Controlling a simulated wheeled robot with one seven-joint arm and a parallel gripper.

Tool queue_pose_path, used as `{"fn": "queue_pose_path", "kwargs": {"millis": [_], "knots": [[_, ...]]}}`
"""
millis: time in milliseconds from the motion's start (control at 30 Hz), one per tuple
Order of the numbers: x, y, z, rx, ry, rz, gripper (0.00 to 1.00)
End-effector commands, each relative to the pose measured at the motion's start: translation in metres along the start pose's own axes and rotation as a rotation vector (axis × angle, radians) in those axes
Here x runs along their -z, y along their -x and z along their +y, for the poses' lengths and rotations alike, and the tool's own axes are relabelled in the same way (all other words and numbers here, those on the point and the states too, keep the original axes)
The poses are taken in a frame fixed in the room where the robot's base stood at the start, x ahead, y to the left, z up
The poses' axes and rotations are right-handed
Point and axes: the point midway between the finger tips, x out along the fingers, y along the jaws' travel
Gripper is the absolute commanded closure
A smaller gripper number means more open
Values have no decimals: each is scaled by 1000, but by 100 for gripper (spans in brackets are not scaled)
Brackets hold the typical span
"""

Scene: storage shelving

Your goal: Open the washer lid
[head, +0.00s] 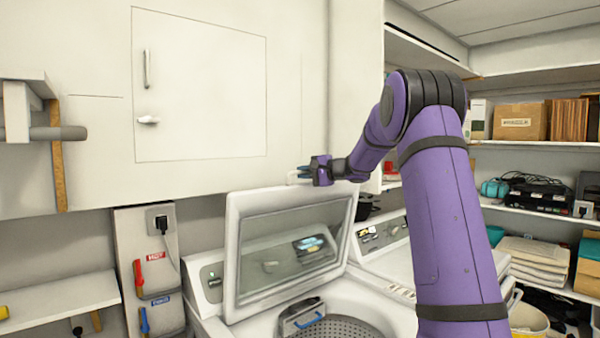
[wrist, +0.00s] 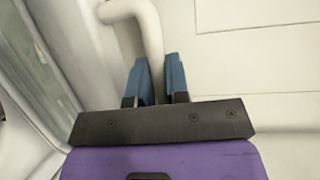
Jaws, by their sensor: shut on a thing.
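The washer lid (head: 232,262) stands raised, near upright, above the open washer tub (head: 345,328). It has a white frame and a dark glass window. My gripper (head: 299,174) is at the lid's top edge, in front of the wall cabinet. In the wrist view, the blue fingers of my gripper (wrist: 158,62) are shut on a curved white handle (wrist: 150,25), which runs down between them. The lid's frame shows at the left of that view. Where the handle joins the lid is not clear to see.
A white wall cabinet (head: 198,85) hangs close behind and above my gripper. A second machine (head: 382,235) stands at the right, partly behind my arm. A low shelf (head: 55,304) is at the left. Loaded shelves (head: 545,206) line the right wall.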

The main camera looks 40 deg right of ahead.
Motion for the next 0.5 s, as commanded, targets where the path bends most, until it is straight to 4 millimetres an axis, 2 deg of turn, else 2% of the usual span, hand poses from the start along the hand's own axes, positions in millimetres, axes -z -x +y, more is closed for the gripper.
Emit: {"fn": "queue_pose_path", "kwargs": {"millis": [167, 200, 267, 300, 500], "knots": [[1, 0, 1, -2, -2, 1, 100], [1, 0, 1, -2, -2, 1, 77], [1, 0, 1, -2, -1, 1, 64], [1, 0, 1, -2, -1, 1, 60], [0, -1, 0, -1, -1, 0, 60]]}}
